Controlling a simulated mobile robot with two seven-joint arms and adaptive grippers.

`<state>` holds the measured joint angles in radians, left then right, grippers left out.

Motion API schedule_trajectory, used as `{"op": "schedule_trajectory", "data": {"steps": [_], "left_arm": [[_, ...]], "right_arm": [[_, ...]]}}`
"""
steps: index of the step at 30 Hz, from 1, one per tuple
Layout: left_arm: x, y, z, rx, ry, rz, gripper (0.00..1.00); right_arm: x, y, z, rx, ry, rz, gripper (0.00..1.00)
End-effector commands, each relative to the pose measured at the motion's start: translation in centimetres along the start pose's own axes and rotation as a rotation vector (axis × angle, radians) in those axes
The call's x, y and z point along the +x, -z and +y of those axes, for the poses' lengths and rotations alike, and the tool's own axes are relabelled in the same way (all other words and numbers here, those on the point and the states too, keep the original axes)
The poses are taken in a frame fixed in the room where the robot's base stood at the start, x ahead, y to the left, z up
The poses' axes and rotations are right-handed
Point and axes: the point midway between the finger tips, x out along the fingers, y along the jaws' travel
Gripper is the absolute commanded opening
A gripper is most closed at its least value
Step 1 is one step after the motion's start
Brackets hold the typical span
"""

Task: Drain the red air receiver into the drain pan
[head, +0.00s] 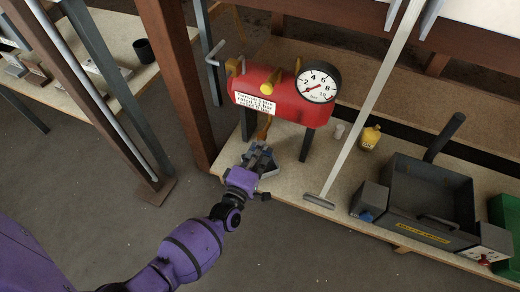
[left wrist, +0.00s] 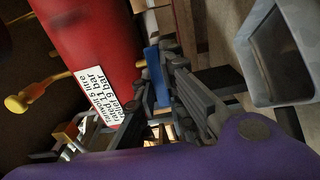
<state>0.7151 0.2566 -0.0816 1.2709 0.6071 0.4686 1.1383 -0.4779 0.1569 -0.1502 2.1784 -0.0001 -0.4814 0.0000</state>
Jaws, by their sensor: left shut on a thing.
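The red air receiver (head: 268,95) stands on dark legs on the bench, with a white label on its front and a round gauge (head: 317,82) at its right end. My left gripper (head: 260,155) is low in front of the receiver, near its underside. In the left wrist view its fingertips (left wrist: 162,92) are shut on a small blue lever (left wrist: 153,75) beside the red shell. A grey open pan (left wrist: 252,75) is close to the right of the fingers; in the head view the gripper partly covers it. My right gripper is not in view.
A brown post (head: 185,85) rises at the left. The floor in front is clear.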

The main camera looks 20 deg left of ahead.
Motion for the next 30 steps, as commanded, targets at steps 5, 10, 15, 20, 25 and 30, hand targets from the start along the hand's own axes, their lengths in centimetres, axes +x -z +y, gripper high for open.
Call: {"op": "schedule_trajectory", "data": {"steps": [5, 10, 15, 20, 25, 30], "left_arm": [[-0.1, 0.0, -0.1, 0.001, 0.002, 0.000, 0.26], [-0.1, 0.0, -0.1, 0.001, 0.001, 0.000, 0.30], [-0.1, 0.0, -0.1, 0.001, 0.001, 0.000, 0.30], [-1.6, 0.0, -0.2, 0.001, 0.003, 0.000, 0.30], [-5.0, 0.1, -0.1, 0.002, 0.003, 0.001, 0.30], [-8.6, 0.0, -0.1, 0.002, 0.004, 0.000, 0.30]], "right_arm": [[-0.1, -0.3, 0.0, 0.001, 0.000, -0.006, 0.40], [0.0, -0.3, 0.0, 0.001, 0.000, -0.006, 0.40], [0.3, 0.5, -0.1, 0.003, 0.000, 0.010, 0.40], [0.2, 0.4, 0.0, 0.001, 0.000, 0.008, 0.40], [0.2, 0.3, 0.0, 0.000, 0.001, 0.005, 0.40], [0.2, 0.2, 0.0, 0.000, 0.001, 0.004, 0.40]]}}
